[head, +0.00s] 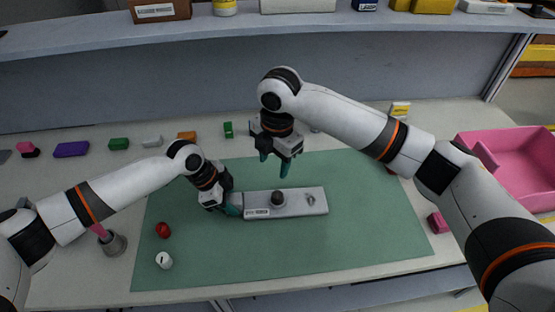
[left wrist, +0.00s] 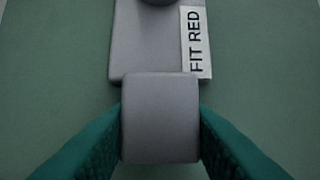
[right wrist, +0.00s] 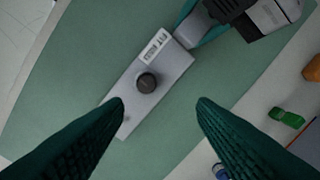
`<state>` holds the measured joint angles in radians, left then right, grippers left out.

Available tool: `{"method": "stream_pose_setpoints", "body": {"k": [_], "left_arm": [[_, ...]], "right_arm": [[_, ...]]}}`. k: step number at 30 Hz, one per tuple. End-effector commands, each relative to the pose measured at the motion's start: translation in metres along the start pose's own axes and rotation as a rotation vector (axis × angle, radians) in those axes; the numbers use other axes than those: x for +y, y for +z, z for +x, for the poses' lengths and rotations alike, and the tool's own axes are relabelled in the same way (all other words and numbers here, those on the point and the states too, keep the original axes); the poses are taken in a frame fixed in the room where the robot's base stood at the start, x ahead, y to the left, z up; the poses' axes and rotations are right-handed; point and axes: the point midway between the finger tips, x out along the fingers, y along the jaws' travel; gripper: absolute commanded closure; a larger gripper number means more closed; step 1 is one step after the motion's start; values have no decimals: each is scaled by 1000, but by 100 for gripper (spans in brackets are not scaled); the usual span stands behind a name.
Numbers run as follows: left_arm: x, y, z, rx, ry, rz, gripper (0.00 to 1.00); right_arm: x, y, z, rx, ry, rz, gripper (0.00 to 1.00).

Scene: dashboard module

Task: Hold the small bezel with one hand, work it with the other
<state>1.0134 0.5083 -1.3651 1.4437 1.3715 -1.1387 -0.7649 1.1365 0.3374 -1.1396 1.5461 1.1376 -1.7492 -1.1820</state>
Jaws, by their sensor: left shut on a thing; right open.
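The small bezel (head: 300,203) is a flat light-grey plate lying on the green mat (head: 350,245). A dark round knob (head: 278,198) sits near its middle, and a small grey fitting (head: 311,199) shows toward its right end. A label reading "FIT RED" (left wrist: 195,42) is by its left end. My left gripper (head: 233,206) is shut on the grey block-shaped end (left wrist: 160,118) of the bezel. My right gripper (head: 276,168) is open and empty above and behind the bezel; in the right wrist view the bezel (right wrist: 172,62) lies beyond its fingertips.
A red knob (head: 162,230) and a white knob (head: 164,260) stand on the mat at left. A grey cup (head: 113,243) is left of the mat. Several small coloured blocks line the back. A pink bin (head: 510,170) is at right. The mat's front right is clear.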

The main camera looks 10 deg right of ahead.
Motion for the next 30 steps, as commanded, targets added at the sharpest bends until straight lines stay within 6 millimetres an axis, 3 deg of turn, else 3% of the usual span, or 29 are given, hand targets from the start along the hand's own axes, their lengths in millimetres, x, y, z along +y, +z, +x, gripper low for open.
{"method": "stream_pose_setpoints", "body": {"k": [3, 7, 21, 30], "left_arm": [[0, 0, 1, 1, -1, 0, 100], [0, 0, 1, 1, -1, 0, 100], [-1, 0, 1, 0, -1, 1, 100], [-1, 0, 1, 0, -1, 1, 100]], "right_arm": [[11, 2, -8, 18, 54, -62, 48], [15, 3, 1, 19, 71, -76, 48], [20, 1, 84, 18, 68, -72, 48], [21, 1, 109, 19, 65, -73, 48]]}}
